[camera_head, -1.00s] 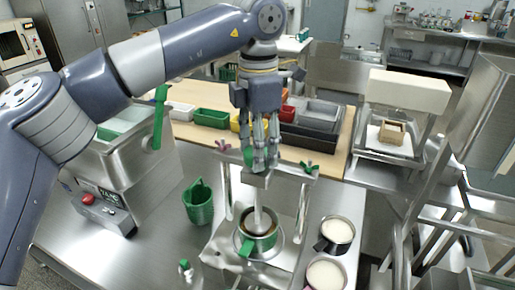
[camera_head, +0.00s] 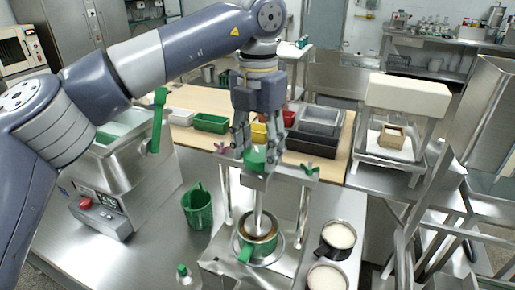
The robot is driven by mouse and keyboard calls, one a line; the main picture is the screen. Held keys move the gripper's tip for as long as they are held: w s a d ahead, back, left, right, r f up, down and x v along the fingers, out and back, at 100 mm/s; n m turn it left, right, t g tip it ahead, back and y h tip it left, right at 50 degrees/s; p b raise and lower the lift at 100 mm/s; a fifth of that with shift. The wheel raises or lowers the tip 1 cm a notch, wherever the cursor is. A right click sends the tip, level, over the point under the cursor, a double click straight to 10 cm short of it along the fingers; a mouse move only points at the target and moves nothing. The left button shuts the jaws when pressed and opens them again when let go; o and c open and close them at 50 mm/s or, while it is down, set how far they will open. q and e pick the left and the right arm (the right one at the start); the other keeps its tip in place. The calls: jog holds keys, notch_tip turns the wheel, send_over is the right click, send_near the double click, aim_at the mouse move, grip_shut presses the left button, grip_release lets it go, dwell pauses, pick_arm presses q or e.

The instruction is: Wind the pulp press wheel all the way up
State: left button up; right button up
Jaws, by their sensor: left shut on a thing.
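The pulp press stands on the steel table, with a metal crossbar (camera_head: 284,178) on two upright posts. Its green wheel (camera_head: 254,160) sits on top at the middle of the crossbar, partly covered by my fingers. A central spindle (camera_head: 258,212) runs down from the crossbar into a green-handled pot (camera_head: 257,246); its lower end is hidden inside. My left gripper (camera_head: 257,152) points down from above, its fingers closed around the wheel. My right gripper is not in view.
A green jug (camera_head: 197,207) stands left of the press. Two pots of white liquid, one dark-handled (camera_head: 338,236) and one nearer (camera_head: 326,277), stand right. A machine with a green lever (camera_head: 157,120) is at left. A bottle (camera_head: 186,275) stands in front.

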aim_at(258, 153)
pick_arm(q)
jog(key=shift+w+r, duration=0.1)
jog(key=shift+r, duration=0.05)
jog(key=o, duration=1.1)
jog(key=shift+c, duration=0.2)
notch_tip(258, 153, up, 12)
